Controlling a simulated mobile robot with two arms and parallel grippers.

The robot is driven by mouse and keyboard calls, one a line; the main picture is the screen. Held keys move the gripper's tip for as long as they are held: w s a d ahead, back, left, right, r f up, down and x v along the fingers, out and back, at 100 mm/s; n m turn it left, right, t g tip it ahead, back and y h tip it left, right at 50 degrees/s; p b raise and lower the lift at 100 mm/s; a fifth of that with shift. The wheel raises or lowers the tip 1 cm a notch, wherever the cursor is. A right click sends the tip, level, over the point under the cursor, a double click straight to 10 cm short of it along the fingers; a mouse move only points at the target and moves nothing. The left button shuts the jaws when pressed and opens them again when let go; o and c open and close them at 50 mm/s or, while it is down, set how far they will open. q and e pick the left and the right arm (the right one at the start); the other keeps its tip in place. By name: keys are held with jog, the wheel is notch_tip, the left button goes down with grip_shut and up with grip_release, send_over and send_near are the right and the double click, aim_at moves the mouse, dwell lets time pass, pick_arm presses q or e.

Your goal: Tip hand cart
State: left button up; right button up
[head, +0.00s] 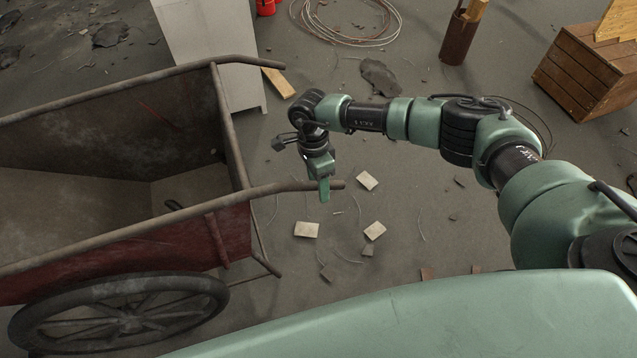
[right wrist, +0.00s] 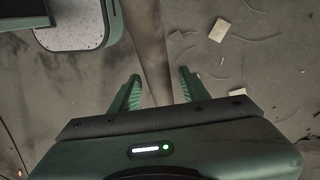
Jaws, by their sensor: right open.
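The hand cart (head: 188,243) stands upright on its wheels at the left of the head view, with a red, rusty box and a dark spoked wheel (head: 118,310). Two bar handles stick out to the right: a far handle (head: 262,64) and a near handle (head: 285,188). My right gripper (head: 324,190) points down at the end of the near handle. In the right wrist view its green fingers (right wrist: 158,82) are open, and the handle bar (right wrist: 148,38) runs between them, with gaps beside it. My left gripper is not in view.
A white cabinet (head: 210,45) stands behind the cart. A wooden crate (head: 585,72) and a brown cylinder (head: 457,38) stand at the back right. Coiled wire (head: 345,42) and pale flat pieces (head: 306,230) lie on the floor right of the handles.

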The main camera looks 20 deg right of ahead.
grip_shut()
jog(key=shift+w, duration=0.1)
dwell(1.2)
